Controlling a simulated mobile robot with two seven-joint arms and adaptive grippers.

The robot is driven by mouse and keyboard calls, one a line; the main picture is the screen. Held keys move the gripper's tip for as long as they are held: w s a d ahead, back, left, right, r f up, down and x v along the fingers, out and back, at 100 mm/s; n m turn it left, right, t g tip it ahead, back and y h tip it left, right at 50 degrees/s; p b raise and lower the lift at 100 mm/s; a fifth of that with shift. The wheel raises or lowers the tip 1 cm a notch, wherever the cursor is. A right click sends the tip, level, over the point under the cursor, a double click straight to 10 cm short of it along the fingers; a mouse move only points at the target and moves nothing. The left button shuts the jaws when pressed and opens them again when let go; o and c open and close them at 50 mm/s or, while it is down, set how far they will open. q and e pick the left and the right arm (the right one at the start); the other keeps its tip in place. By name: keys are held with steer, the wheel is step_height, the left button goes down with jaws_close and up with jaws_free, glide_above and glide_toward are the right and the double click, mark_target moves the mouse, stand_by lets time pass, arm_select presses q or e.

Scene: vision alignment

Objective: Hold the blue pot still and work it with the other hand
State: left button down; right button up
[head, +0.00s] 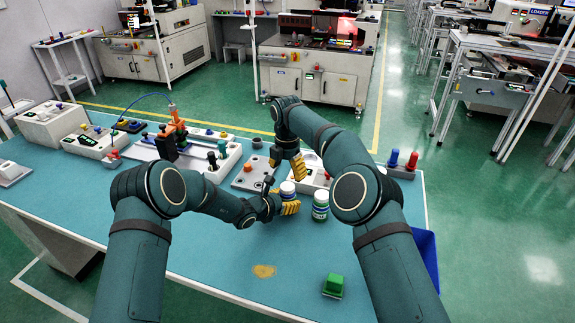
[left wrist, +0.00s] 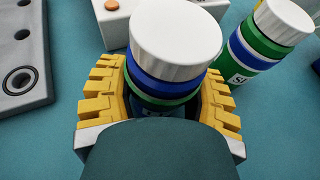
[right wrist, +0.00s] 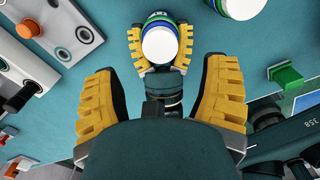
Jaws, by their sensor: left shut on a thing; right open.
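The blue pot (head: 287,189) is a small jar with a white lid and blue and green bands. It stands upright between the yellow fingers of my left gripper (head: 288,207), which is shut around its side. In the left wrist view the pot's white lid (left wrist: 176,38) rises above the fingers, and its lower body is hidden. My right gripper (head: 296,168) is open and empty, above and behind the pot. In the right wrist view the lid (right wrist: 160,44) shows beyond the open fingers of my right gripper (right wrist: 160,75), apart from them.
A similar jar (head: 320,206) with a green upper band stands just right of the pot. A green block (head: 333,285) lies near the front edge. Grey fixtures (head: 250,174) stand behind and left, and a red and blue button unit (head: 399,165) at right.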

mark_target(288, 186)
steer(key=shift+f, duration=3.1)
steer(key=shift+c, duration=0.2)
jaws_close()
steer(key=shift+m, duration=0.3)
steer(key=m, duration=0.4)
steer(key=shift+m, duration=0.3)
steer(key=m, duration=0.5)
